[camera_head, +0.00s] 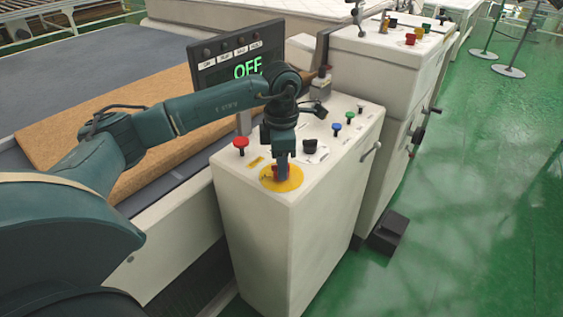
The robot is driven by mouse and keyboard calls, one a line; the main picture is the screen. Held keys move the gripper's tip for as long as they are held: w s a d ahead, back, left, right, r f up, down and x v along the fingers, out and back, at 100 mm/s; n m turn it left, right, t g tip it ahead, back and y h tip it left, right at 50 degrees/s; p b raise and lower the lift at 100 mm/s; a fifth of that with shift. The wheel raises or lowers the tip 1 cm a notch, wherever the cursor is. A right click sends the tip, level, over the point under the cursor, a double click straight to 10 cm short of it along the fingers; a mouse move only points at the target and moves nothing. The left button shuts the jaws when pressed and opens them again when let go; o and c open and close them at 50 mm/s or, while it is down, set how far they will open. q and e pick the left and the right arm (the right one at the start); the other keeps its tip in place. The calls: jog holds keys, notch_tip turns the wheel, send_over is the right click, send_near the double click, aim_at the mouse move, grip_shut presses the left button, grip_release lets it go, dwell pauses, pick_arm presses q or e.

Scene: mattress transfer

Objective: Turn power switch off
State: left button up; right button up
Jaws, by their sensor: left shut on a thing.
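The power switch (277,178) is a small red knob on a round yellow plate (292,183) at the near end of the white control cabinet's top. My left gripper (281,171) points down at the plate and is shut on the red knob, hiding much of it. A dark display panel (239,62) behind the cabinet reads "OFF" in green letters. My right gripper is not in view.
The white cabinet (252,225) also carries a red button (240,144), a blue button (336,128) and a green button (350,116). A second cabinet (386,75) stands behind it. A brown board (95,125) lies at left.

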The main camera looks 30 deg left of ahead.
pick_arm(q)
jog(key=shift+r+n, duration=0.1)
jog(key=shift+n, duration=0.3)
jog(key=o, duration=1)
notch_tip(320, 180, up, 13)
jog(key=shift+r+b, duration=0.1)
jog(key=shift+b, duration=0.3)
